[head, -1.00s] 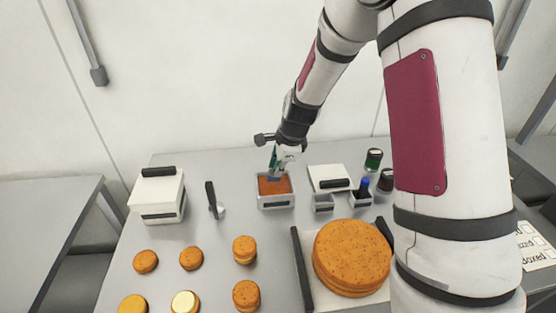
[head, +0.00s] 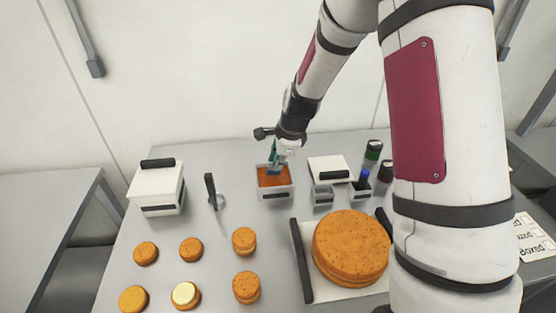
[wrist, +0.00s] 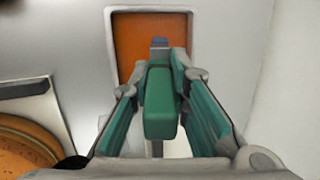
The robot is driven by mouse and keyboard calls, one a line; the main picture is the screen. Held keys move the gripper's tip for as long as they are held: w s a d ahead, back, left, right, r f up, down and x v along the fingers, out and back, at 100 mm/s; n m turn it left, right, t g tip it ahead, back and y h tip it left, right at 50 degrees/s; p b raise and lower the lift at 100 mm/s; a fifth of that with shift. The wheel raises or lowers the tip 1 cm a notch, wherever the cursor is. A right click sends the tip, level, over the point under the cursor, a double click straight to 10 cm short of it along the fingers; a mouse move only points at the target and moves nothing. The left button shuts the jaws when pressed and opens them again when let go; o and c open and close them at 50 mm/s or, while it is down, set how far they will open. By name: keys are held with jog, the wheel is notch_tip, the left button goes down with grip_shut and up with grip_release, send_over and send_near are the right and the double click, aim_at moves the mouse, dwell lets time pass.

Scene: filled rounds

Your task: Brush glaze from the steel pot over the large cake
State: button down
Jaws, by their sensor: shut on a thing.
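The steel pot (head: 276,196) is a square open pot at the back middle of the table, filled with orange-brown glaze (head: 268,181). My gripper (head: 280,155) is above it, shut on a brush with a green handle (wrist: 160,105). The large cake (head: 351,245) is round and orange-brown, on a white board (head: 321,290) with dark side bars, right of and nearer than the pot. Part of the cake's edge shows in the wrist view (wrist: 20,150).
Several small round cakes (head: 191,249) stand at the front left. A white lidded box (head: 158,190) and a black-handled tool (head: 211,190) are left of the pot. A small steel pot (head: 323,197), another white lidded box (head: 329,168) and dark bottles (head: 373,152) are right of it.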

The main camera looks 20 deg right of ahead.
jog(key=shift+f, duration=0.55)
dwell(1.3)
jog(key=shift+r+p, duration=0.9)
jog(key=shift+r, duration=2.65)
